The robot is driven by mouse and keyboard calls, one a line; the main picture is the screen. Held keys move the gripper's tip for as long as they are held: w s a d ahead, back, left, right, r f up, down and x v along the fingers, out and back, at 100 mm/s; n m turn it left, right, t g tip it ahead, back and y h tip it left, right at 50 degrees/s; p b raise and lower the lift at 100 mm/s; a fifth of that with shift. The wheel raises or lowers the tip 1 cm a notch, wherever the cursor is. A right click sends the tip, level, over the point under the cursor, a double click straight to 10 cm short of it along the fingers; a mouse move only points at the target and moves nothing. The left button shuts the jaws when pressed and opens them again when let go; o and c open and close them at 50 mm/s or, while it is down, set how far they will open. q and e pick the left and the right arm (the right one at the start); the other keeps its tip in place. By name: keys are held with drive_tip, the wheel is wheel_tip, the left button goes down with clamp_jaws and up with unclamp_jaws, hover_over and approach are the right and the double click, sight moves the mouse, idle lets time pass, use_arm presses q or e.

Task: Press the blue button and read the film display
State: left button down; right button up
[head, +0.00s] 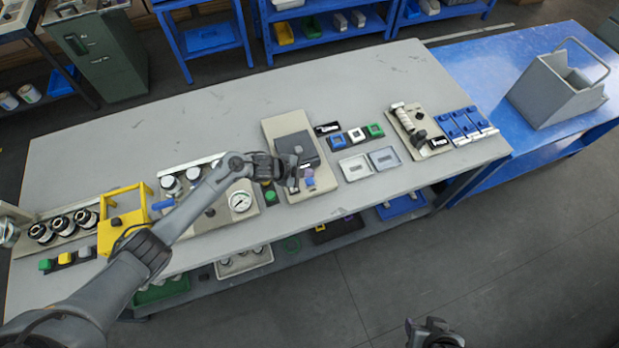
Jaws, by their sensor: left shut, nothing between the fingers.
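A beige panel unit (271,127) with a dark grey block (295,146) on it stands mid-table. A small blue-purple round part (309,182), which looks like the blue button, is on its lower front. My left gripper (294,180) is shut and empty over the panel's lower left, just left of that part. I cannot tell whether it touches the panel. Any film display reading is too small to read, and the gripper hides part of the panel. My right gripper (433,330) is low at the bottom edge, away from the table; its jaws are unclear.
Left of the panel are a green button (270,197), a pressure gauge (241,201) and a yellow frame (123,221). Right of it are square buttons (356,135), grey trays (384,158) and a roller unit (411,128). The grey table (200,115) is bare toward the back.

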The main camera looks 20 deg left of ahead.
use_arm(q)
drive_tip(key=shift+r+p, duration=0.8)
drive_tip(key=shift+r, duration=0.45)
drive_tip(key=shift+s+d+f, duration=0.1)
drive_tip(key=shift+s+d, duration=0.1)
drive_tip(key=s+d+r+n+y, duration=0.1)
drive_tip(key=s+d+n+y, duration=0.3)
drive_tip(key=s, duration=0.7)
drive_tip(key=s+a+r+n+g+y, duration=0.1)
drive_tip(key=s+a+r+n, duration=0.25)
drive_tip(key=s, duration=0.35)
drive_tip(key=s+a+r+n+g, duration=0.1)
drive_tip(key=s+a+r+n, duration=0.2)
drive_tip(key=s, duration=0.5)
drive_tip(key=s+a+r+n+g+y, duration=0.1)
drive_tip(key=s+r+n, duration=0.2)
drive_tip(key=s+n, duration=0.3)
wheel_tip(320, 180, up, 16)
drive_tip(key=p, duration=1.6)
drive_tip(key=shift+s+m+p, duration=0.25)
drive_tip(key=shift+m+p, duration=0.1)
drive_tip(key=shift+m, duration=0.1)
